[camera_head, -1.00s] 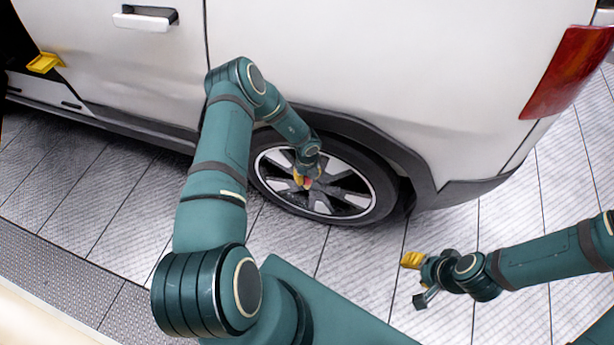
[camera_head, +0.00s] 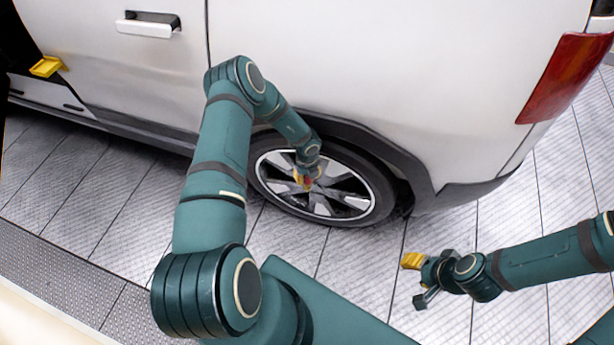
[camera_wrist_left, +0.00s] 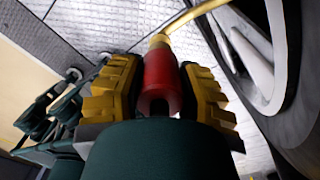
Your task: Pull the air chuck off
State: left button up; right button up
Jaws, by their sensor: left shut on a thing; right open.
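The air chuck (camera_wrist_left: 161,80) is a red cylinder with a dark open notch at its near end and a brass fitting with a yellow hose (camera_wrist_left: 195,13) at its far end. My left gripper (camera_wrist_left: 160,88) is shut on it, with yellow fingers on both sides. In the head view my left gripper (camera_head: 304,181) is in front of the wheel (camera_head: 322,186), and the chuck is mostly hidden there. The valve stem is not visible, so contact with it cannot be told. My right gripper (camera_head: 412,278) is open and empty over the floor, right of the wheel.
The white car body (camera_head: 420,90) rises behind the wheel, with a dark wheel arch close above my left wrist. The tiled floor (camera_head: 360,265) between the wheel and my right gripper is clear. A yellow block (camera_head: 46,66) is at the far left.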

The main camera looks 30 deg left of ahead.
pick_arm(q)
jog(key=shift+r+p, duration=1.15)
jog(key=shift+r, duration=0.6)
